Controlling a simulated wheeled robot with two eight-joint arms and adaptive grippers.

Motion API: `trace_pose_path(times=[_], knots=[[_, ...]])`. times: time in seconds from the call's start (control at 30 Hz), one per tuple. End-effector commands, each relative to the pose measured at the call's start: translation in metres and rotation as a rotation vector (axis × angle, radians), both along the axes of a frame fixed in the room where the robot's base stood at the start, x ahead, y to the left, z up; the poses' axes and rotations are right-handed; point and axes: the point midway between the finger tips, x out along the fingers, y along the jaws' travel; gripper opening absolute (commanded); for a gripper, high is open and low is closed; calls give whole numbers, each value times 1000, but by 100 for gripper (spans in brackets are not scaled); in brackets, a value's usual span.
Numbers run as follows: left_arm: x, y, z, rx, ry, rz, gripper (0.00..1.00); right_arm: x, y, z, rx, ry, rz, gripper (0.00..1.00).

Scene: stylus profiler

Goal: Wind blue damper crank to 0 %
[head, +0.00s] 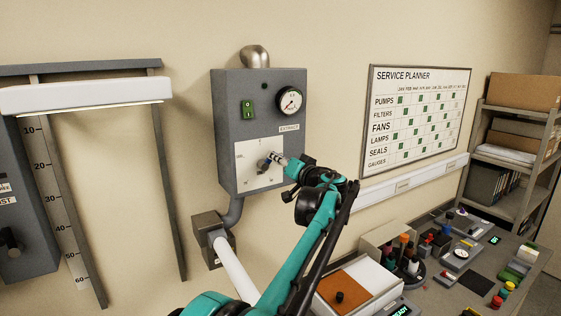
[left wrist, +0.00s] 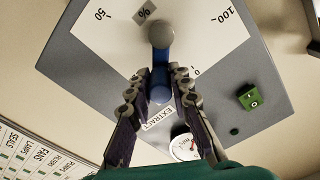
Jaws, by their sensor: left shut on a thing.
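The blue damper crank (head: 263,164) is on a white scale plate (head: 245,178) low on the front of a grey wall box. In the left wrist view the crank (left wrist: 162,58) runs from a round grey hub down between the fingers. That view shows the scale plate (left wrist: 100,38) with marks 50, 100 and 0; the 0 lies just right of the gripped end. My left gripper (head: 279,159) is shut on the crank's outer end, with a finger on each side (left wrist: 161,80). The fingers partly hide the handle. My right gripper is not in view.
The grey box (head: 228,130) also carries a green switch (head: 247,109) and a round gauge (head: 290,101). A pipe and a junction box (head: 212,228) are below it. A cluttered bench (head: 440,292) stands at the lower right. A wall planner (head: 415,115) hangs to the right.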

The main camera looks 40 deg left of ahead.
Motion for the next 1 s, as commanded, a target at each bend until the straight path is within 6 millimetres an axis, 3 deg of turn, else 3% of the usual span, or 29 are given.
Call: trace_pose_path(times=[0.6, 1.0], knots=[[-19, 8, 12, -216, -519, 1, 0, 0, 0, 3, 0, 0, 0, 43], [-27, 12, 13, -298, -716, -2, 0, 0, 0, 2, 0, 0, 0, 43]])
